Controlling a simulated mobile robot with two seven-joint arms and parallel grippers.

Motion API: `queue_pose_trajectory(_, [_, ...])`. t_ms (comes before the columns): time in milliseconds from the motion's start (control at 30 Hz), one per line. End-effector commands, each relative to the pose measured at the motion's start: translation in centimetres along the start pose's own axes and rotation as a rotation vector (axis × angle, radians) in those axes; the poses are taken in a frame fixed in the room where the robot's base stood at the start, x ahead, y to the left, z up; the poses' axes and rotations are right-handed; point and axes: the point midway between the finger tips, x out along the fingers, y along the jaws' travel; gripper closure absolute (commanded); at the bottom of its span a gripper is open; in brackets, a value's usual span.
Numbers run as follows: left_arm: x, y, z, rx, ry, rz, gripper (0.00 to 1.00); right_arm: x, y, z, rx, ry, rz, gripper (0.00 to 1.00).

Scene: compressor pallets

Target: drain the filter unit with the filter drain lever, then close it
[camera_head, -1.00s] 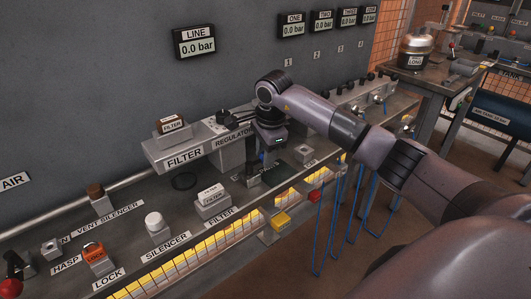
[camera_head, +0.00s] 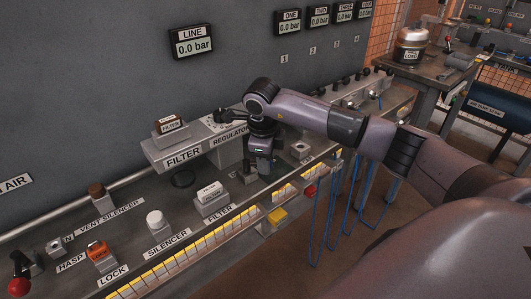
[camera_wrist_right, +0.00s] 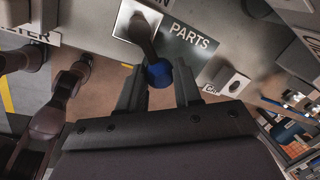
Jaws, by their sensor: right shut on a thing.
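In the right wrist view, the right gripper (camera_wrist_right: 160,92) is shut on the blue knob (camera_wrist_right: 158,74) of a dark lever (camera_wrist_right: 141,32). The lever rises from a pale plate by a partly cut-off label. In the head view the gripper hides the lever. My left gripper is not in view.
On the bench stand another FILTER block (camera_head: 211,194), a white silencer (camera_head: 156,222), an orange lock (camera_head: 98,252) and a red knob (camera_head: 19,287). A yellow block (camera_head: 277,216) is at the front edge. The line display (camera_head: 192,41) reads 0.0 bar. Blue hoses (camera_head: 317,225) hang at right.

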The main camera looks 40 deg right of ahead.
Motion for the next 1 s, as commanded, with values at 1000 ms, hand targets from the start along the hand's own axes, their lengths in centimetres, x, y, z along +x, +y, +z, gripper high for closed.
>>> queue_pose_trajectory(1000, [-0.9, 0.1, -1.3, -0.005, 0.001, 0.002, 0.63, -0.8, 3.5, 1.1, 0.779, 0.151, 0.0, 0.97])
